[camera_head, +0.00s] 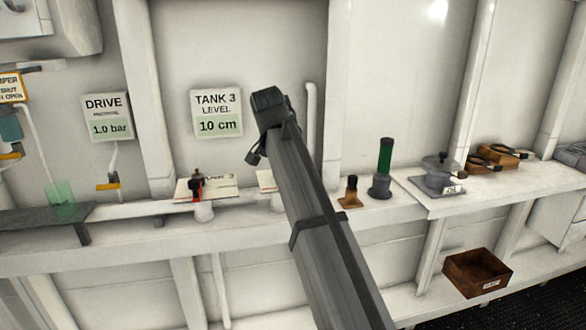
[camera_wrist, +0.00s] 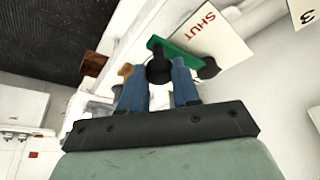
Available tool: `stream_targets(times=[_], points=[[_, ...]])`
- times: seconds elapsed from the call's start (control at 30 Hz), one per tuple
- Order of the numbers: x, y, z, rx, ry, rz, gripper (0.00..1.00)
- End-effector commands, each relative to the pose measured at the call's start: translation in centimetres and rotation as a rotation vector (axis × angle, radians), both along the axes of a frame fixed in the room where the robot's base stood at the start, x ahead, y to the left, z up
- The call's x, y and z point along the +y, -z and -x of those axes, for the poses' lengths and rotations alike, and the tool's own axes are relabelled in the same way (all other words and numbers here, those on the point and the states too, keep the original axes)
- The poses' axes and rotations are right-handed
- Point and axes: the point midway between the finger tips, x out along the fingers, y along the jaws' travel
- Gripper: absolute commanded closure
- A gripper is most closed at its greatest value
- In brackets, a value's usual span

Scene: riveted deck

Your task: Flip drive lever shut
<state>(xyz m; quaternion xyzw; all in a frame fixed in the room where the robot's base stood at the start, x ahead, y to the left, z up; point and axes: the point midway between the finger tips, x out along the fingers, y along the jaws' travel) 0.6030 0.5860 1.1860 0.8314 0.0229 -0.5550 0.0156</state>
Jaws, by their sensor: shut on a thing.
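In the wrist view, a green lever (camera_wrist: 185,53) lies over a white plate (camera_wrist: 212,37) with the word SHUT in red. A black round knob (camera_wrist: 159,70) is at the lever, between the two blue fingers of my gripper (camera_wrist: 159,82). My gripper is shut on this knob. No name for this lever can be read, so I cannot tell from lettering that it is the drive lever. In the head view my arm hides the gripper and the lever. Only the edge of a white plate (camera_head: 266,181) shows beside the arm there.
A red lever (camera_head: 196,188) stands on the TANK 3 plate at left. A green cylinder (camera_head: 385,157) and a grey valve-like fitting (camera_head: 440,175) stand right. A brown box (camera_head: 477,272) sits lower right.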

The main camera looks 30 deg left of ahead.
Motion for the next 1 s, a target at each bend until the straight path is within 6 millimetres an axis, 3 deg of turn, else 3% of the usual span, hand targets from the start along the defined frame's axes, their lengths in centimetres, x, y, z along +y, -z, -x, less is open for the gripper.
stream_targets(times=[0.7, 0.73, 1.0], points=[[0.60, 0.07, 0.63, 0.004, 0.072, -0.001, 1.00], [0.61, 0.07, 0.64, 0.004, 0.072, -0.001, 0.67], [0.57, 0.04, 0.57, 0.002, 0.071, -0.001, 0.44]])
